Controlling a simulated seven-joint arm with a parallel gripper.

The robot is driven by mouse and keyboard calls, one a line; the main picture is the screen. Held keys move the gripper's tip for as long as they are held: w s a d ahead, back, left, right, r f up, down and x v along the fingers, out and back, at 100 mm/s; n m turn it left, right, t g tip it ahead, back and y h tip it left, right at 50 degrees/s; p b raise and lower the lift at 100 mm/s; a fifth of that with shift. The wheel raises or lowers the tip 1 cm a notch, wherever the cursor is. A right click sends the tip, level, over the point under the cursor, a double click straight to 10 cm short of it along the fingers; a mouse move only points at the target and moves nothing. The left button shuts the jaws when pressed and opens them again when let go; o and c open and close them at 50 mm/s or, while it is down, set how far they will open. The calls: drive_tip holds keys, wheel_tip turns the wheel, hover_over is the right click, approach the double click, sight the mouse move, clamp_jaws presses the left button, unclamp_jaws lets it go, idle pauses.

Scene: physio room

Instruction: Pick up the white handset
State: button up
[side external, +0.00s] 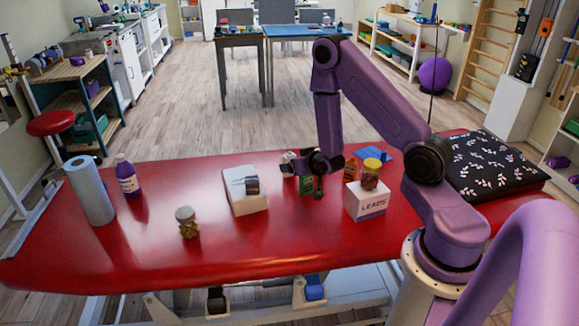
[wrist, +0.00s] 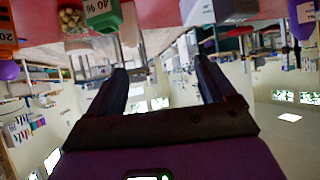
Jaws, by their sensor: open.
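A pale, wedge-like white block (side external: 246,204) lies on the red treatment table, left of my gripper, with a small dark item (side external: 252,185) on it. A white shape (wrist: 196,12) with a dark part beside it shows at the top of the upside-down wrist view. I cannot tell for sure which white thing is the handset. My gripper (side external: 318,184) hangs above the table beside a green box (side external: 305,185). In the wrist view my gripper (wrist: 160,70) has its fingers apart with nothing between them.
On the red table (side external: 150,250) stand a blue roll (side external: 90,190), a purple bottle (side external: 127,177) and a small jar (side external: 187,222). Right of my gripper are a white LEADS box (side external: 365,203) with a yellow-lidded jar (side external: 371,173) on top, and a dark patterned cushion (side external: 487,165). The front middle is clear.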

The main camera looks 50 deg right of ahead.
drive_tip(key=m+h, duration=0.1)
drive_tip(key=h, duration=0.1)
approach(289, 153)
drive_tip(key=shift+x, duration=3.4)
drive_tip(key=shift+a+f, duration=0.1)
drive_tip(key=shift+f, duration=0.05)
drive_tip(key=c, duration=1.6)
drive_tip(key=shift+o, duration=0.2)
